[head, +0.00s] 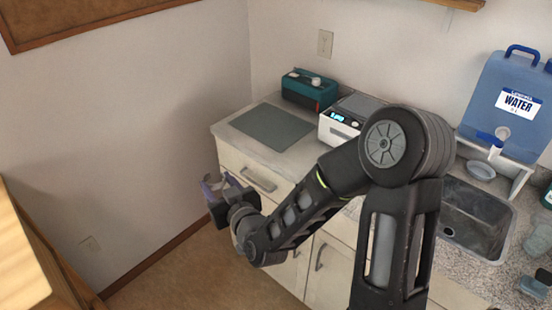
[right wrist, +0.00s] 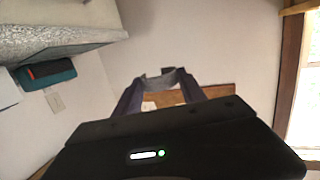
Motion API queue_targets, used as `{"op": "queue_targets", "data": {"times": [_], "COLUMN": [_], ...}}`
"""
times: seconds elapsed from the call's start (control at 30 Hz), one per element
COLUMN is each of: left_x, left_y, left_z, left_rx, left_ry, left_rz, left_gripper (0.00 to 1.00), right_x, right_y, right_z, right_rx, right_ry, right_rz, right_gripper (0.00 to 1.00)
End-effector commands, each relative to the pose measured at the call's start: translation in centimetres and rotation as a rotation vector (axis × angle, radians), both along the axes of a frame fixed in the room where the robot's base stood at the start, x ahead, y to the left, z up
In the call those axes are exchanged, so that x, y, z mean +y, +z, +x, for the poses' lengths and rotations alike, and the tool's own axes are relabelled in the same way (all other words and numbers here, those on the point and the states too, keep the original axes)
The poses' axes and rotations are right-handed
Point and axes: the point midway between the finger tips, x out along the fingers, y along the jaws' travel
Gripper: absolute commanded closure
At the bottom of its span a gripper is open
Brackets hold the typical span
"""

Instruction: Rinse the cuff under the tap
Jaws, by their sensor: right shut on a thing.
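My right gripper (head: 213,188) is out past the left front corner of the counter, in front of the drawers. In the right wrist view its two dark fingers (right wrist: 160,88) are shut on the cuff (right wrist: 158,79), a grey ring-like piece at their tips. In the head view the cuff is too small to make out clearly. The tap (head: 490,139), a blue and white spigot, is on the blue water container (head: 505,92) at the far right, well away from the gripper. My left gripper is not in view.
The sink (head: 477,220) is set in the counter at the right. A small round dish (head: 480,170) is below the tap. A white device (head: 339,128), a teal box (head: 309,90) and a grey mat (head: 270,134) are at the back. A wooden edge (head: 20,255) is at the lower left.

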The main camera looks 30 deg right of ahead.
Motion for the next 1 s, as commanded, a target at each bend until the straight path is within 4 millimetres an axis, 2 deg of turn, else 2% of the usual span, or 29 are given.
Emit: {"op": "queue_targets", "data": {"times": [0.33,0.47,0.57,0.67,0.8,0.9,1.0], "left_x": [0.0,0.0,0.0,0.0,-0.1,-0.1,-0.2], "left_y": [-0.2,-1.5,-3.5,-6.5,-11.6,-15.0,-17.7], "left_z": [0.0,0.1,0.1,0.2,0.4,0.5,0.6], "left_rx": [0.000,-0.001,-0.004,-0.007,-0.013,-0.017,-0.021], "left_ry": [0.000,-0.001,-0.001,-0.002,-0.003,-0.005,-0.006], "left_rz": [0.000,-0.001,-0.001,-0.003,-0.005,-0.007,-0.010], "left_gripper": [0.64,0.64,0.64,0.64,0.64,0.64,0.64], "right_x": [-0.2,-1.8,-4.5,-8.7,-16.2,-21.2,-25.1], "right_y": [-0.1,-0.6,-1.2,-1.8,-2.2,-2.1,-1.9], "right_z": [0.2,1.2,2.9,5.0,7.5,8.2,8.2], "right_rx": [-0.001,-0.003,-0.007,-0.010,-0.012,-0.012,-0.009], "right_ry": [-0.006,-0.053,-0.135,-0.262,-0.490,-0.641,-0.758], "right_rz": [0.000,0.000,0.000,0.002,0.005,0.006,0.005], "right_gripper": [1.00,1.00,1.00,1.00,1.00,1.00,1.00]}}
